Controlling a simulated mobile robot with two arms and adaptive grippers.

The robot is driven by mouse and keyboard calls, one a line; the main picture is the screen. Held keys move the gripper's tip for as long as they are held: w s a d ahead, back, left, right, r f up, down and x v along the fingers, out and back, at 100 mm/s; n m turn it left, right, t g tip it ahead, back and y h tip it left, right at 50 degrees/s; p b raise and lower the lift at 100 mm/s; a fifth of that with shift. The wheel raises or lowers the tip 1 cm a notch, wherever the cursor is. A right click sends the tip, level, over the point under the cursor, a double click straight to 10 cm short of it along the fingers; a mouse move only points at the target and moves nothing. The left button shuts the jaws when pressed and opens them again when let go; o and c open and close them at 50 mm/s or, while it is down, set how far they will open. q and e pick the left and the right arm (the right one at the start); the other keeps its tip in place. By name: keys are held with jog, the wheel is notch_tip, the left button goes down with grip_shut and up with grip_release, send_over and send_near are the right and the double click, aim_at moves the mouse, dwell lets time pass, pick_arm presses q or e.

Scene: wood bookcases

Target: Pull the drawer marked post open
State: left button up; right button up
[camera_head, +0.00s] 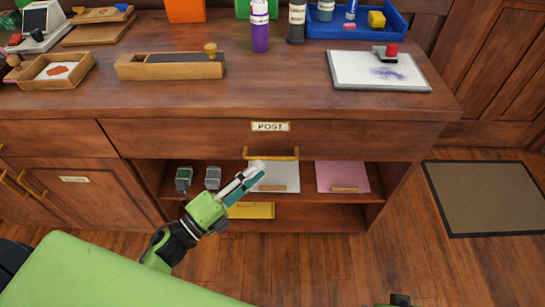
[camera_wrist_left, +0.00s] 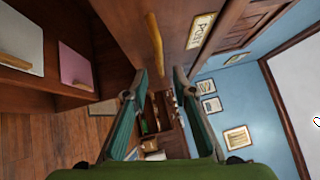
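The drawer marked POST (camera_head: 350,139) is a wide wooden drawer under the desktop, and it looks shut. Its label (camera_head: 270,127) sits above a brass bar handle (camera_head: 284,156). My left gripper (camera_head: 258,172) is just below and in front of the handle, its fingers pointing up and right. In the left wrist view the two fingers (camera_wrist_left: 160,76) are apart with nothing between them. The handle (camera_wrist_left: 155,45) stands beyond the fingertips, nearly in line with the gap, and the label (camera_wrist_left: 200,31) is to its right.
Below the drawer is an open shelf with two small dark items, a white folder (camera_head: 280,180), a pink folder (camera_head: 335,176) and a yellow one (camera_head: 250,211). The desktop (camera_head: 280,98) holds trays and bottles. A mat (camera_head: 490,197) lies on the floor at right.

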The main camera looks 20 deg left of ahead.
aim_at(272, 157)
pick_arm(q)
jog(key=x, duration=0.6)
jog(key=shift+w, duration=0.2)
grip_shut()
